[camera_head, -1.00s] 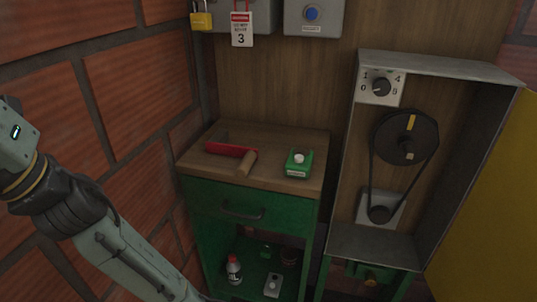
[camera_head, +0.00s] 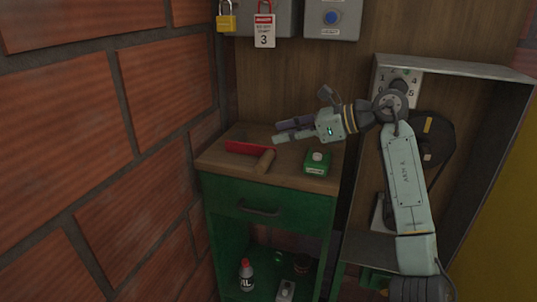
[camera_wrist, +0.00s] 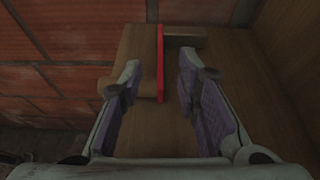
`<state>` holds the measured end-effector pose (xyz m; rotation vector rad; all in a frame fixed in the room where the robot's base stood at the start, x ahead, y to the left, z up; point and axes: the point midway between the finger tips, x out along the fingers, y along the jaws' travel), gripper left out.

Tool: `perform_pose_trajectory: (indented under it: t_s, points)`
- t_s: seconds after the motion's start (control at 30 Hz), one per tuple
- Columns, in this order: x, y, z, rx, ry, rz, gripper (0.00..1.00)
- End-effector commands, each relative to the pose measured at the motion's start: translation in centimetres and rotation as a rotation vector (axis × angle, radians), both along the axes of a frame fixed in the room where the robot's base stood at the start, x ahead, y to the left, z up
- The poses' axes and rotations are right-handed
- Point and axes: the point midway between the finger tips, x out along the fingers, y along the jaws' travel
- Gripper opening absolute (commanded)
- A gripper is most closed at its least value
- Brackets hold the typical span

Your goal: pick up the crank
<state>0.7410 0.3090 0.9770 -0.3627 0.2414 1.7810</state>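The crank has a flat red arm (camera_head: 250,148) and a wooden handle (camera_head: 264,161). It lies on the wooden top of the green cabinet (camera_head: 222,157). My gripper (camera_head: 277,131) is open and empty, above the cabinet top at the back right of the crank, with its fingers toward the left. In the wrist view, the crank's red arm (camera_wrist: 160,62) runs upright in the picture between the lines of my two open fingers (camera_wrist: 160,76), with the gap clear. Its wooden handle juts out to the left, partly hidden by the left finger. A dark stub juts right.
A green box with a white button (camera_head: 317,162) stands on the cabinet top, right of the crank. A brick wall (camera_head: 168,90) rises on the left. An open grey housing (camera_head: 455,68) with a belt and pulley (camera_head: 430,143) stands on the right, partly behind my arm.

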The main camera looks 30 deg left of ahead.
Motion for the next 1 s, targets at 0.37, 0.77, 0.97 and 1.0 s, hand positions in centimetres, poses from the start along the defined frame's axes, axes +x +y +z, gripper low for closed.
perform_pose_trajectory:
  t_s: [0.37, 0.77, 0.97, 1.0]
  points:
    - [-0.7, 3.7, -1.9, -0.015, -0.002, -0.002, 0.30]
    - [-2.0, 8.4, -3.4, -0.014, -0.002, -0.002, 0.30]
    - [-2.2, 9.5, -4.0, -0.013, -0.003, -0.006, 0.30]
    - [-2.2, 9.6, -4.1, -0.013, -0.004, -0.005, 0.30]
